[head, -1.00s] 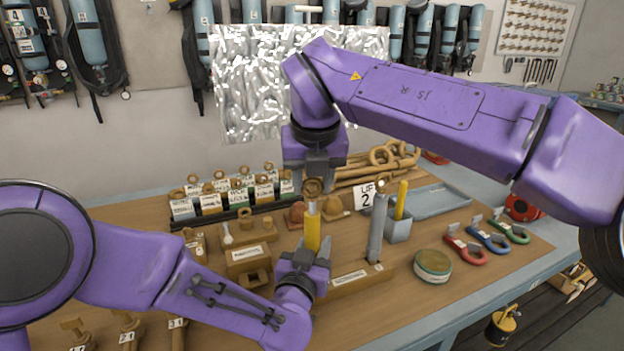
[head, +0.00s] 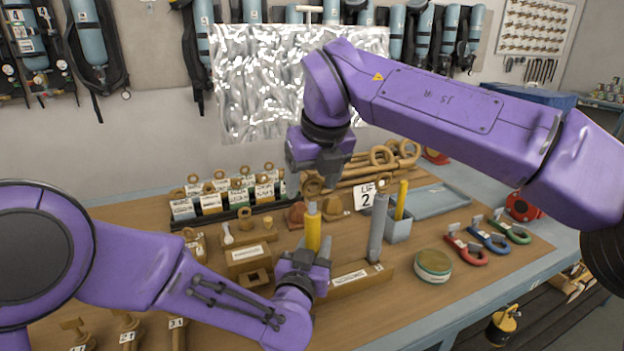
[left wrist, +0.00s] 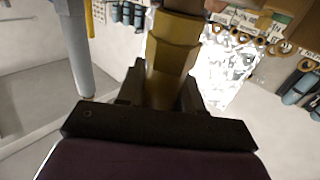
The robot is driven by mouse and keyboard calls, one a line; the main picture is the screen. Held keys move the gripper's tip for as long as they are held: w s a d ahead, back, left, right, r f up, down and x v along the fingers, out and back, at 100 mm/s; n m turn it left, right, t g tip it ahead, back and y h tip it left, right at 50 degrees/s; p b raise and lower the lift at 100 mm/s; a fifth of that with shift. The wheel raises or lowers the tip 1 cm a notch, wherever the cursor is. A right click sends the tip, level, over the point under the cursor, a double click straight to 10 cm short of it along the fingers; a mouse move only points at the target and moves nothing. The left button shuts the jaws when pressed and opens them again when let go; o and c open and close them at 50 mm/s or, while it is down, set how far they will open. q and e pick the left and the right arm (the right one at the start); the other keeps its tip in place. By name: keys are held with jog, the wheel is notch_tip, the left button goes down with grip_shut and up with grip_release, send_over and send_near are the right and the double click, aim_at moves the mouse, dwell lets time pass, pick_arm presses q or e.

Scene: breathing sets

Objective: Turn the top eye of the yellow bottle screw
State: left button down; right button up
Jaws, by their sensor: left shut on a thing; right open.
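The yellow bottle screw (head: 313,231) stands upright above the bench. Its brown top eye (head: 312,186) is at its upper end. My left gripper (head: 306,256) is shut around the lower part of the yellow body. In the left wrist view the yellow body (left wrist: 168,62) rises between the fingers, with a brown part above it. My right gripper (head: 320,171) is open, pointing down just above the top eye. From this angle I cannot tell whether its fingers touch the eye.
A grey bottle screw (head: 377,228) stands close to the right in a labelled wooden block (head: 358,277). A blue-grey cup (head: 398,231) holds a yellow rod. Labelled boxes with eyes stand at back left. A round tin (head: 433,266) and coloured shackles (head: 490,240) lie to the right.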

pick_arm(q)
jog(key=c, duration=0.7)
grip_release()
pick_arm(e)
jog(key=v, duration=1.2)
pick_arm(q)
jog(key=shift+o, duration=0.2)
